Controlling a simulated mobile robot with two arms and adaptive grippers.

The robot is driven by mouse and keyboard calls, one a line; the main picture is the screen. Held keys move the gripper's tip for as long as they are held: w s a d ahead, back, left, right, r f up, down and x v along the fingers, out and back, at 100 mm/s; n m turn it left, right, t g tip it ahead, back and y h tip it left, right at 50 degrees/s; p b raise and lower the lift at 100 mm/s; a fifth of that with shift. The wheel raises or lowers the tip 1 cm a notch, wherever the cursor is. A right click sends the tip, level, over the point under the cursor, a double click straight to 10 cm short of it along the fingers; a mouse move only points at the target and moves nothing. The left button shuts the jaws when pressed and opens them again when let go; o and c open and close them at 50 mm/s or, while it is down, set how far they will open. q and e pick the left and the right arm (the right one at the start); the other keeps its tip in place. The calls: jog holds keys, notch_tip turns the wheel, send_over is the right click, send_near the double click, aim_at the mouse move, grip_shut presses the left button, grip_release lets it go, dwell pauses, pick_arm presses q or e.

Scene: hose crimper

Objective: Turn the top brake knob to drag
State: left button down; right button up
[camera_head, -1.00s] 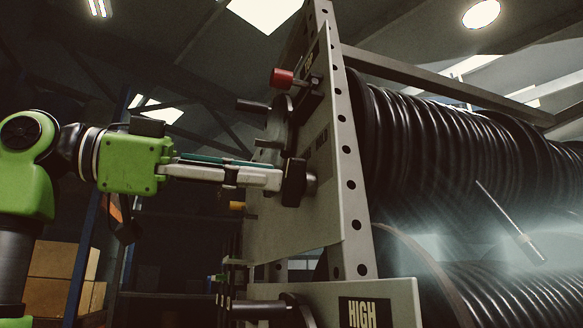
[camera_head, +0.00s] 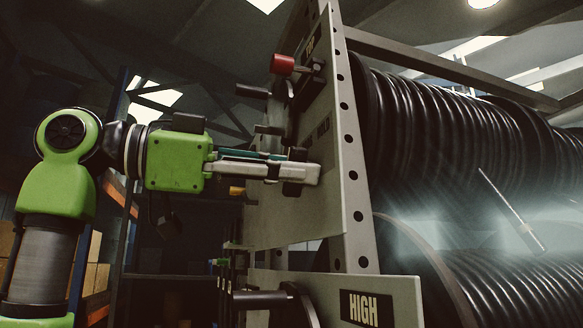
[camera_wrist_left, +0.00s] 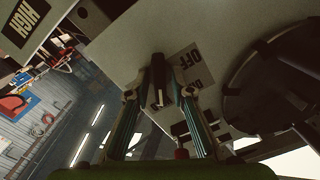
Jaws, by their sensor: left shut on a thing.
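The top brake knob, a black bar-shaped handle, sits on the grey upper panel (camera_head: 300,218). My left gripper (camera_head: 298,170) comes in from the left and is shut on the knob, hiding much of it. In the left wrist view the black knob (camera_wrist_left: 158,78) lies between the two fingers of the left gripper (camera_wrist_left: 157,92). A second label, partly hidden, starts with D. I cannot tell exactly which mark the knob points to. My right gripper is not in view.
A red-tipped lever (camera_head: 282,65) and a dark crank wheel with handles stand above the gripper. Black hose reels (camera_head: 440,130) fill the right. A lower panel with a HIGH label (camera_head: 359,308) is below. Boxes on shelving (camera_head: 95,275) stand behind my arm.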

pick_arm(q)
jog(key=n, duration=0.5)
jog(key=shift+w+n, duration=0.1)
jog(key=shift+n, duration=0.2)
jog(key=n, duration=0.6)
jog(key=shift+w, duration=0.1)
dwell(0.4)
jog(key=c, duration=2.1)
grip_release()
jog(key=v, duration=1.2)
